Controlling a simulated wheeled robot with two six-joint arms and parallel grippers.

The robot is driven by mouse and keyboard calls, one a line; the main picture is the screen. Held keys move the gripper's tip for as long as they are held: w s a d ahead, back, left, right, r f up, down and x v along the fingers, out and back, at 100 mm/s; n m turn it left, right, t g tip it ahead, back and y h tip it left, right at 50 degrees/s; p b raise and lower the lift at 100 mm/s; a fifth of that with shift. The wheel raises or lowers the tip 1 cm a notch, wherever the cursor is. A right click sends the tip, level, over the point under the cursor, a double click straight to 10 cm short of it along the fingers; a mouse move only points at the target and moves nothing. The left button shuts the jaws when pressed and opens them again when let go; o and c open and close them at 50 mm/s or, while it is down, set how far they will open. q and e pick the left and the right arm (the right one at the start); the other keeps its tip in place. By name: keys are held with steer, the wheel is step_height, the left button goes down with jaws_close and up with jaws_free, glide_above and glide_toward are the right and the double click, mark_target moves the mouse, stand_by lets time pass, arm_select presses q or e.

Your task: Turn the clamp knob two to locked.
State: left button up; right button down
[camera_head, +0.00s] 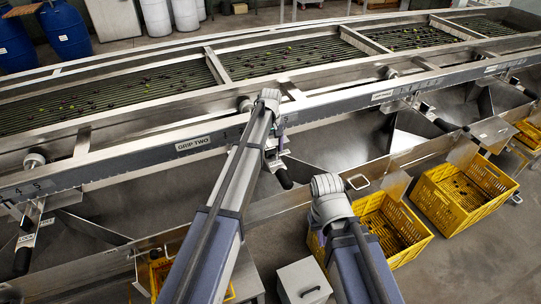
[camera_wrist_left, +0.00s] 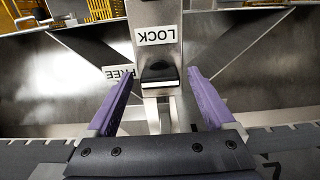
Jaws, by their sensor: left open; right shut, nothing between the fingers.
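Clamp knob two is a black knob (camera_wrist_left: 158,75) in the left wrist view, mounted on a metal bracket. A LOCK label (camera_wrist_left: 156,36) reads upside down above it, and a FREE label (camera_wrist_left: 118,72) sits to its left. My left gripper (camera_wrist_left: 159,78) is open, its purple fingers on either side of the knob with gaps visible. In the head view a black knob (camera_head: 284,179) shows beside my left arm, below the rail right of the GRIP TWO label (camera_head: 193,145).
The long metal rail (camera_head: 340,102) of the roller sizer (camera_head: 170,85) crosses the view. Steel chutes lie below it. Yellow crates (camera_head: 465,195) stand on the floor at right. A grey box (camera_head: 304,281) stands between my arms. Blue drums (camera_head: 66,30) stand at the back left.

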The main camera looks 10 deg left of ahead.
arm_select(q)
steer(key=shift+f, duration=0.15)
steer(key=shift+c, duration=0.2)
steer(key=c, duration=1.3)
